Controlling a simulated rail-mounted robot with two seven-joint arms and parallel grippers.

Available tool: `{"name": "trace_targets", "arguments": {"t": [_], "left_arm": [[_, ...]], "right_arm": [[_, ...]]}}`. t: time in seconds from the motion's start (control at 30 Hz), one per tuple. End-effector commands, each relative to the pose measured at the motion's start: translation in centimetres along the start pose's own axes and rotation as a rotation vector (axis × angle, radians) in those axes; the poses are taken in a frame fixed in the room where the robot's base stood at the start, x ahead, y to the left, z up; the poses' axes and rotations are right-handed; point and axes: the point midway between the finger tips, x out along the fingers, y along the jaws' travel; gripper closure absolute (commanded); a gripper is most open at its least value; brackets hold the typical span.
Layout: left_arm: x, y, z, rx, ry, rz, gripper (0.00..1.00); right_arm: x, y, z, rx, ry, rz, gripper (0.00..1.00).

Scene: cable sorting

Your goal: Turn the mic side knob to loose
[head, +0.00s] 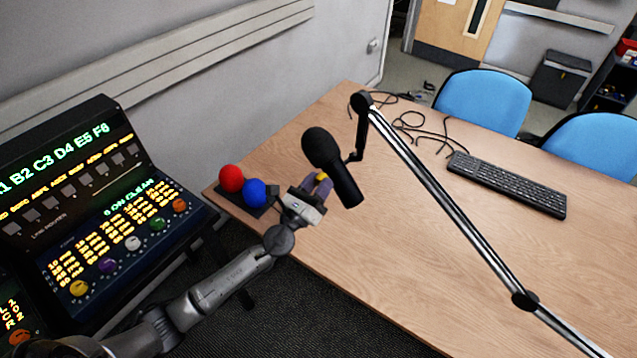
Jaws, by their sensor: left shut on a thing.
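The black microphone (333,168) hangs tilted from the end of a boom arm (440,200), over the wooden table. My left gripper (322,184) is at the left side of the microphone's body, its fingers pointing towards it. My right gripper is out of view.
A red ball (231,178) and a blue ball (255,193) on a dark base stand just left of my gripper. A lit control console (100,215) is at the left. A keyboard (507,184) and loose cables (425,128) lie on the table (400,285), whose front is clear.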

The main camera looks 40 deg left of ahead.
Motion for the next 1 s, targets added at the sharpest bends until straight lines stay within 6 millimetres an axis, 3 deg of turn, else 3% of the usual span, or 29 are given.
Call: {"name": "trace_targets", "arguments": {"t": [0.1, 0.47, 1.0], "left_arm": [[0.0, 0.1, 0.0, 0.001, 0.0, 0.001, 0.89], [0.0, 0.0, 0.1, -0.078, 0.005, 0.036, 0.89], [0.1, -0.1, 0.4, -0.519, 0.029, 0.228, 0.89]], "right_arm": [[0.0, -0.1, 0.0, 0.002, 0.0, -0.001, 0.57], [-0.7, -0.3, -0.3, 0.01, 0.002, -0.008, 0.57], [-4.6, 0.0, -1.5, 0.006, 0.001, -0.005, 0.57]]}}
